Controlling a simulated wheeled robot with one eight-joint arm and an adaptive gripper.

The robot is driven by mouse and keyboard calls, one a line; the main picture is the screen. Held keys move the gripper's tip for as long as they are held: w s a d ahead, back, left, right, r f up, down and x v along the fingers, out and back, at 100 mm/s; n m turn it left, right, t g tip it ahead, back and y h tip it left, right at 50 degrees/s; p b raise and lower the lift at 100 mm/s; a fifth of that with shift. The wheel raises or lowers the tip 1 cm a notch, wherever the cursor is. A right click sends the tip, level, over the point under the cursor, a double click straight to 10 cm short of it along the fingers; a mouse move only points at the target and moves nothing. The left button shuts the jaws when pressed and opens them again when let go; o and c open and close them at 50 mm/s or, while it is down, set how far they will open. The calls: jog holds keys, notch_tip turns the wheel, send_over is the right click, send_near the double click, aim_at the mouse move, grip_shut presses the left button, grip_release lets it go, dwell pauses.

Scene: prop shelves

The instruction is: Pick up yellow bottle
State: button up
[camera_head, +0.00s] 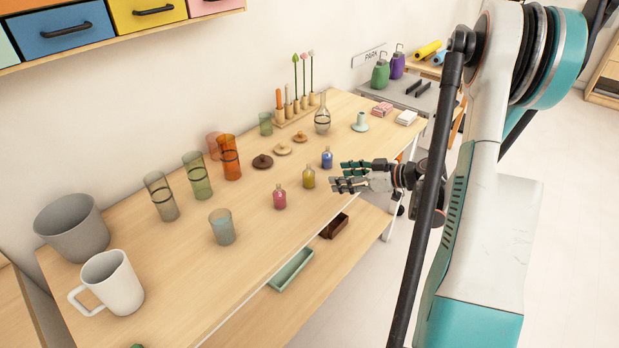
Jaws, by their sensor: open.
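A small yellow bottle (308,179) stands upright on the wooden shelf top (262,225), near its front edge. A pink bottle (279,199) stands to its left and a blue bottle (327,159) to its right and a little behind. My gripper (338,176) is open and empty. Its fingers point left toward the yellow bottle, and a small gap shows between their tips and the bottle. In this view one finger lies just below the blue bottle. Whether the fingers are level with the bottle is hard to tell.
Tall tinted glasses (197,176), a grey tumbler (222,227), a white mug (112,283) and a grey pot (73,228) stand to the left. Round lids (263,161) lie behind the bottles. A lower shelf holds a green tray (291,270) and a brown tray (334,226).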

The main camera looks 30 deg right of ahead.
aim_at(314, 176)
jog(key=shift+w+f, duration=0.15)
jog(key=shift+f, duration=0.1)
jog(key=b+x, duration=0.2)
jog(key=x, duration=0.5)
jog(key=shift+w+d+b+x, duration=0.15)
jog(key=shift+b+x, duration=0.5)
jog(key=shift+x, duration=0.9)
jog(key=shift+w+d+b+x, duration=0.15)
jog(key=shift+b+x, duration=0.5)
jog(key=shift+x, duration=0.9)
jog(key=shift+r, duration=0.15)
jog(key=c, duration=1.2)
